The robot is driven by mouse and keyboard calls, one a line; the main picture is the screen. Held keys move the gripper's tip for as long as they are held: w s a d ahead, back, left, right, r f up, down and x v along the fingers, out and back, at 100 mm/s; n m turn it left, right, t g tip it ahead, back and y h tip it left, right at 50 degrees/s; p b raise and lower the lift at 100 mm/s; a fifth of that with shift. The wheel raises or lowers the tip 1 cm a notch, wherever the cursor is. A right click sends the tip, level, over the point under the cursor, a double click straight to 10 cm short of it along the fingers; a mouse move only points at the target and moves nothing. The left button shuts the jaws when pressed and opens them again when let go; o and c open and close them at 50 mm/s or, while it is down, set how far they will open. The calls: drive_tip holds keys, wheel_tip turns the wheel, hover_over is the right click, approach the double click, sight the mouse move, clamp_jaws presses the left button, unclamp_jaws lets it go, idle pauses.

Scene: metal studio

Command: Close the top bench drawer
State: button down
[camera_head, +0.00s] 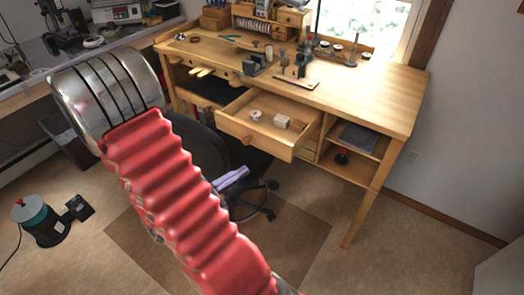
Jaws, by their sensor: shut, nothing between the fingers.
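The wooden workbench (398,95) stands across the upper middle of the view. Its top drawer (265,143) is pulled out toward me, with its open inside showing. A small pale round item (256,115) and a small block-like item (281,121) lie in the drawer. A round wooden knob (247,140) is on the drawer front. My red ribbed arm and its metal joint fill the left middle of the view. I cannot make out my gripper; the arm hides what is behind it.
A dark office chair (258,163) stands below and left of the drawer, partly behind my arm. A lavender object (231,178) shows beside my arm near the chair. Open shelves (352,138) are right of the drawer. Floor at right is clear.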

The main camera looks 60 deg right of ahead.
sight(268, 145)
drive_tip(key=f+n+t, duration=0.1)
drive_tip(key=w+d+f+n+t+h, duration=0.1)
drive_tip(key=f+n, duration=0.1)
drive_tip(key=w+d+f+n+t+h, duration=0.1)
drive_tip(key=f, duration=0.1)
drive_tip(key=shift+d+n, duration=0.15)
drive_tip(key=shift+n, duration=0.25)
drive_tip(key=shift+d, duration=0.1)
drive_tip(key=shift+s+d, duration=0.35)
drive_tip(key=shift+d, duration=1.9)
drive_tip(key=shift+s+d, duration=0.35)
drive_tip(key=shift+d, duration=1.95)
drive_tip(key=shift+s+d, duration=0.35)
drive_tip(key=shift+d, duration=1.9)
